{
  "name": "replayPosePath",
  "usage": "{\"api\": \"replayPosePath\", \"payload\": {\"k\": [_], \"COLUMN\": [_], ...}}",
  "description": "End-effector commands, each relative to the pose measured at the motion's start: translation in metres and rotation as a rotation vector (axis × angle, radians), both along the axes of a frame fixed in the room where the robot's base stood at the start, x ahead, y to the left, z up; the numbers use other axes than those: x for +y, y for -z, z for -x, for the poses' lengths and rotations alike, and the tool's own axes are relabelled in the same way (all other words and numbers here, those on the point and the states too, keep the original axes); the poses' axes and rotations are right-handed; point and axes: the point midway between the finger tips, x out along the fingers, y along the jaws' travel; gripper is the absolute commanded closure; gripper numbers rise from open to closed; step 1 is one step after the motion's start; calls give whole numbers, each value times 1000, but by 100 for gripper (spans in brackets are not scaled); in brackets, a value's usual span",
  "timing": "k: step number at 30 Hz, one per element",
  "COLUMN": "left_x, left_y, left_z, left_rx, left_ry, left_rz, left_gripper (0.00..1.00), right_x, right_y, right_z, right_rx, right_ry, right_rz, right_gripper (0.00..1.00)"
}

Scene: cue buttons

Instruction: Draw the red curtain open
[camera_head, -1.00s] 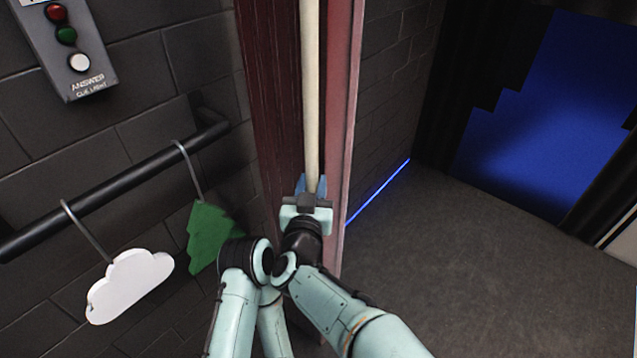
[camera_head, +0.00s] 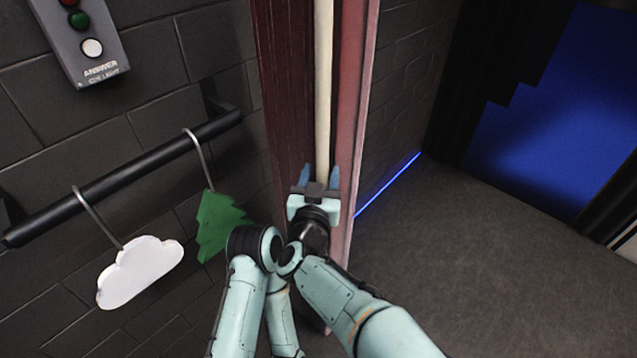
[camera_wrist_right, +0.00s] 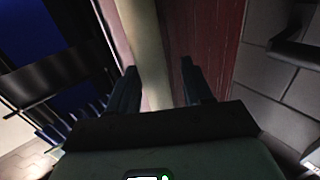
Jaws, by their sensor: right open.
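My left gripper does not show.
A grey cue box (camera_head: 85,45) with red, green and white buttons is on the brick wall at upper left. A black rail (camera_head: 130,172) below it carries a white cloud (camera_head: 140,272) and a green tree (camera_head: 215,225). Open floor (camera_head: 460,260) lies right of the curtain.

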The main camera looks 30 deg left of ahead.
Motion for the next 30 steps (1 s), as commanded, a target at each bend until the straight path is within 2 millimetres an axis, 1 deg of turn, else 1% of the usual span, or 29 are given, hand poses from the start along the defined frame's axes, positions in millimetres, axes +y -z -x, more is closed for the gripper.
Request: {"api": "replayPosePath", "payload": {"k": [5, 12, 18, 21, 24, 30], "left_x": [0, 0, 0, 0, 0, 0], "left_y": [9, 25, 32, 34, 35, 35], "left_z": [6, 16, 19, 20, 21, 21], "left_rx": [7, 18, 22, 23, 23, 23], "left_ry": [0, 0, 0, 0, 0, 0], "left_rz": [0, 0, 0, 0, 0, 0], "left_gripper": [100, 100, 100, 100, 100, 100], "right_x": [-7, -27, -41, -45, -48, -49], "right_y": [1, 2, 1, 1, 0, 0], "right_z": [19, 70, 105, 115, 121, 123], "right_rx": [1, 1, 0, 0, 0, 0], "right_ry": [-2, -4, -4, -3, -3, -2], "right_rz": [-3, -3, -1, -1, 0, 1], "right_gripper": [50, 50, 50, 50, 50, 50]}}
